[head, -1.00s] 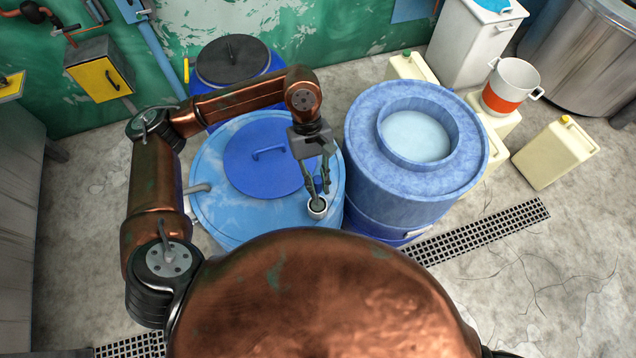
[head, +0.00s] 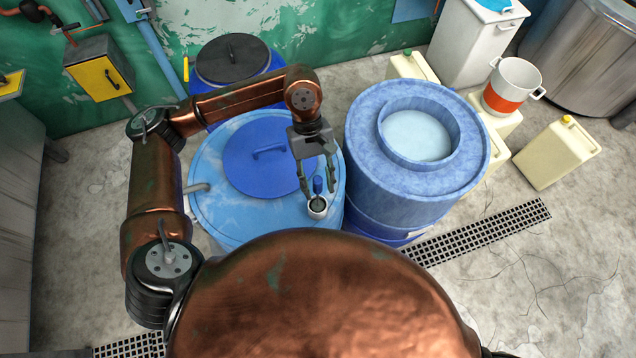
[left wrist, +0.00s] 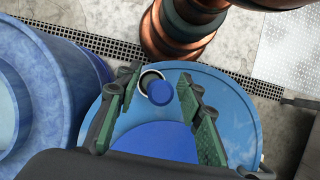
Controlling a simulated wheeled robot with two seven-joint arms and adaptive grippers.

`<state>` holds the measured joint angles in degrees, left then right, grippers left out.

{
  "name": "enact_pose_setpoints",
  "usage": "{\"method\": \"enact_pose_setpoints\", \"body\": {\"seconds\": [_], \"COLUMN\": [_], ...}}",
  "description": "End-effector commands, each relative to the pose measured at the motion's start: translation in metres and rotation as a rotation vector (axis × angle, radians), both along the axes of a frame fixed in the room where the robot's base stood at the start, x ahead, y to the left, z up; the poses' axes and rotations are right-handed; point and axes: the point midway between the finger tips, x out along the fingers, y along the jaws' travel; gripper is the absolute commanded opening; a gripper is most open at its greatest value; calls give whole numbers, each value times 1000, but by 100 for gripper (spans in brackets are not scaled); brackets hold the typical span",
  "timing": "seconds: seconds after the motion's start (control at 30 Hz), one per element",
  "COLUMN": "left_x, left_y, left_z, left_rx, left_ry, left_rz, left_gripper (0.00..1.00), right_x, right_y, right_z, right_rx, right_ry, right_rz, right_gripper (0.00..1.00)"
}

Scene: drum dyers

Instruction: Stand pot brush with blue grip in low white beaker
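The pot brush with the blue grip (head: 318,185) stands in the low white beaker (head: 317,212), its grip pointing up. The beaker sits on the light blue drum top near its front right edge. In the left wrist view the round end of the blue grip (left wrist: 160,93) covers part of the beaker's white rim (left wrist: 146,75). My left gripper (head: 320,194) is open around the grip, with a finger on each side. The left wrist view shows a gap between the grip and both fingers (left wrist: 160,80). The brush's lower end is mostly hidden inside the beaker. My right gripper is out of view.
A darker blue lid with a handle (head: 250,165) lies on the same drum top (head: 225,215). A tall blue drum with a raised collar (head: 365,165) stands close on the right. A black-lidded drum (head: 233,60) is behind. Canisters (head: 556,155) stand at right.

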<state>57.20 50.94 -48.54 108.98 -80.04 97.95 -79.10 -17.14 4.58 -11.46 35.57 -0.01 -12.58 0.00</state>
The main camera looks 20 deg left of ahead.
Motion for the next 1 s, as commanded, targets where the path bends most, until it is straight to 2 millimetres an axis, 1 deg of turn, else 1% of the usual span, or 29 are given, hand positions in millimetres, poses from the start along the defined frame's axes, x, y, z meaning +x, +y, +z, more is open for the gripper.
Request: {"method": "enact_pose_setpoints", "body": {"seconds": [0.23,0.37,0.47,0.8,0.9,1.0], "left_x": [0,3,8,30,35,38], "left_y": [0,1,4,19,23,25], "left_z": [0,6,18,82,96,105], "left_rx": [0,1,0,0,0,-1], "left_ry": [0,-2,-4,-2,-2,-1], "left_rz": [0,1,1,2,2,0], "left_gripper": [37,37,37,37,37,37], "right_x": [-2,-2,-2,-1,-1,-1], "right_y": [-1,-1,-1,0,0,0], "right_z": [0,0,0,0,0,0], "right_rx": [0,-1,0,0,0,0], "right_ry": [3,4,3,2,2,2], "right_rz": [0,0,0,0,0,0], "right_gripper": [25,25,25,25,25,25]}}
